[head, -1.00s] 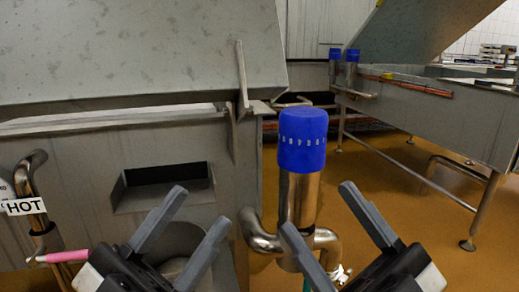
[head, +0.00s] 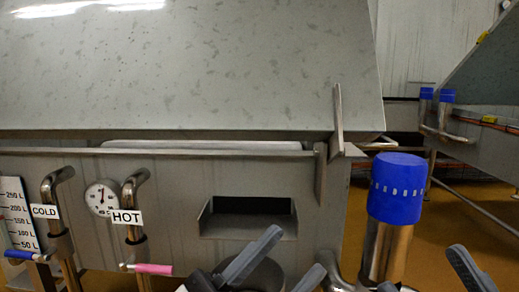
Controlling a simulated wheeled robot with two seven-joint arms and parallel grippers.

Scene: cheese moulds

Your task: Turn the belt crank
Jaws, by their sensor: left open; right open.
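I cannot make out a belt crank in the head view. My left gripper (head: 300,249) is at the bottom centre, open and empty, in front of the steel vat. My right gripper (head: 420,267) is at the bottom right, open, with only the finger ends showing. A steel pipe with a blue cap (head: 397,188) stands upright between and behind the grippers. The lower parts of both grippers are cut off by the bottom edge.
The steel vat (head: 110,168) with a sloping lid (head: 190,70) fills the left and middle. Its front has a slot (head: 248,206), a dial gauge (head: 102,198), COLD (head: 45,211) and HOT (head: 126,217) pipes with blue (head: 25,255) and pink (head: 152,269) handles, and a litre scale (head: 18,215). Brown floor shows right.

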